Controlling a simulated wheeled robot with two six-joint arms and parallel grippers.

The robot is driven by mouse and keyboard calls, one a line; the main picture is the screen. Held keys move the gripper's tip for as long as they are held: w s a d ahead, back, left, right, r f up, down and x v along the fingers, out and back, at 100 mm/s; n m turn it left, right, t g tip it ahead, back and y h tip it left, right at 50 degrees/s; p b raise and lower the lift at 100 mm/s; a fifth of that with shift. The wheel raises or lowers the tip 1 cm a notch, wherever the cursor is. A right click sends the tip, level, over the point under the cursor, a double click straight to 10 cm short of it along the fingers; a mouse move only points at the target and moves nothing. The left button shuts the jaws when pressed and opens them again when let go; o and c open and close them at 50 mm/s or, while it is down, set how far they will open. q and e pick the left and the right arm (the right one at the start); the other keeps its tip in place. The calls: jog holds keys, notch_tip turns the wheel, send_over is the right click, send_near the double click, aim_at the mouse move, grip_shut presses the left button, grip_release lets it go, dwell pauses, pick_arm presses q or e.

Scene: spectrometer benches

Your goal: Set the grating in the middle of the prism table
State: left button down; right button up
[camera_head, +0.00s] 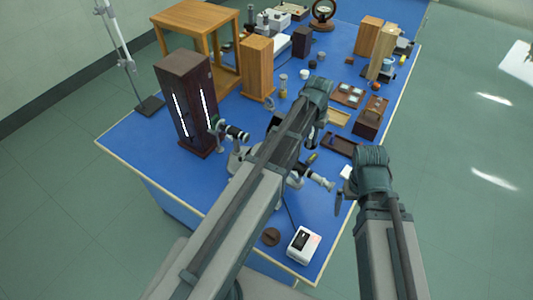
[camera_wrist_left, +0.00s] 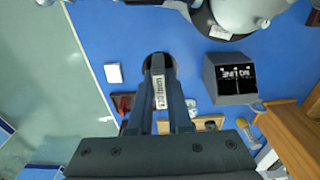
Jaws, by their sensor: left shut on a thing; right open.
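My left gripper (camera_wrist_left: 159,100) is shut on the grating, a small piece with a white printed label (camera_wrist_left: 160,92) between the fingers in the left wrist view. A dark round shape (camera_wrist_left: 158,62) shows just beyond the fingertips. In the head view the left gripper (camera_head: 317,92) hangs over the blue bench; its fingers and load are hidden. The spectrometer (camera_head: 238,160) stands partly behind my left arm, and the prism table cannot be made out. A grey instrument base with a label (camera_wrist_left: 219,32) shows in the wrist view. My right gripper (camera_head: 345,197) is open near the bench's right edge.
A tall dark lamp housing (camera_head: 186,105) with bright slits stands left of the spectrometer. Wooden boxes (camera_head: 257,68), a dark tray (camera_head: 340,146) and a wooden case (camera_head: 370,118) crowd the bench. A white box (camera_head: 303,245) and brown disc (camera_head: 271,237) lie near the front edge.

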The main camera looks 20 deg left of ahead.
pick_arm(q)
jog(key=s+a, duration=0.2)
jog(key=a, duration=0.2)
jog(key=s+a+f+b, duration=0.1)
jog(key=s+a, duration=0.1)
jog(key=a, duration=0.3)
jog(key=s+a, duration=0.2)
jog(key=a, duration=0.3)
jog(key=shift+a+f, duration=0.1)
jog(key=shift+f, duration=0.1)
jog(key=f+b, duration=0.3)
jog(key=b, duration=0.1)
jog(key=shift+a+f, duration=0.3)
jog(key=shift+f, duration=0.2)
jog(key=c, duration=0.8)
grip_release()
jog(key=shift+r, duration=0.1)
jog(key=shift+c, duration=0.2)
jog(key=shift+r, duration=0.1)
notch_tip(320, 180, up, 12)
jog(key=s+p, duration=0.1)
jog(key=p, duration=1.1)
